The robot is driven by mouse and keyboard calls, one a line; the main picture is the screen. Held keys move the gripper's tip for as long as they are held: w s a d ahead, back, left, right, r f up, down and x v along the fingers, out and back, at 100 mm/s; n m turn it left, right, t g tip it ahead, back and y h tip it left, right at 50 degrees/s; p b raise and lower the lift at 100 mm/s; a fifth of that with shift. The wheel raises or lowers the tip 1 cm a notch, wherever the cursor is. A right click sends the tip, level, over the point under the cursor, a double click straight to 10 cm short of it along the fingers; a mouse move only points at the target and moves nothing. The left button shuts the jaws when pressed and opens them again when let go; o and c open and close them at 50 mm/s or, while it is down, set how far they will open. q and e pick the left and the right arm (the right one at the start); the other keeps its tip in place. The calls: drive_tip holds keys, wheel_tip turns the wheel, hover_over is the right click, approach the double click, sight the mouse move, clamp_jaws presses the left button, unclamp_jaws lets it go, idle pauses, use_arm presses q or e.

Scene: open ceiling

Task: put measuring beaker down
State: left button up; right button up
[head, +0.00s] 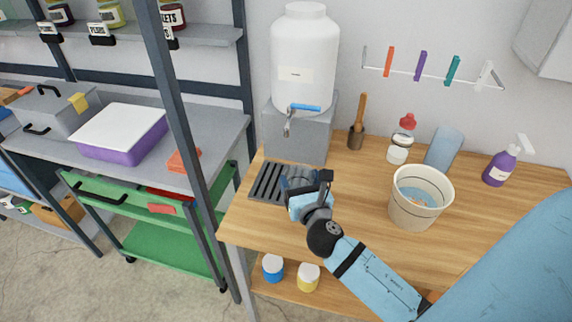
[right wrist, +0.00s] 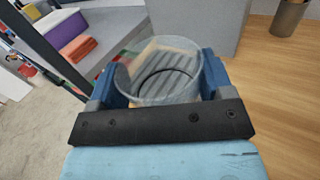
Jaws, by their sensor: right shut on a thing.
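The measuring beaker (right wrist: 150,82) is a clear, open-topped vessel between the fingers of my right gripper (right wrist: 160,85) in the right wrist view. The gripper is shut on it, one blue finger on each side. The grey ribbed drip tray (right wrist: 176,74) shows through the beaker's clear walls. In the head view my right gripper (head: 300,184) is over the right part of the dark drip tray (head: 264,184), below the dispenser tap (head: 288,124). The beaker is mostly hidden there. I cannot tell whether its base touches the tray. My left gripper is not in view.
A white water dispenser (head: 304,50) stands on a grey block (head: 298,138) behind the tray. A bucket (head: 420,200) stands to the right on the wooden counter (head: 375,190). Bottles line the wall. A dark shelf post (head: 180,110) rises at left. The counter between tray and bucket is clear.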

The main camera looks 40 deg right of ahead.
drive_tip(key=w+d+f, duration=0.1)
drive_tip(key=w, duration=0.2)
drive_tip(key=w+d+f, duration=0.1)
drive_tip(key=w, duration=0.3)
drive_tip(key=w+d+f, duration=0.1)
drive_tip(key=w, duration=0.2)
drive_tip(key=shift+w+d+f+b, duration=0.15)
drive_tip(key=shift+f+b, duration=0.1)
drive_tip(key=shift+b, duration=0.1)
drive_tip(key=shift+f, duration=0.15)
drive_tip(key=o, duration=1)
drive_tip(key=shift+c, duration=0.2)
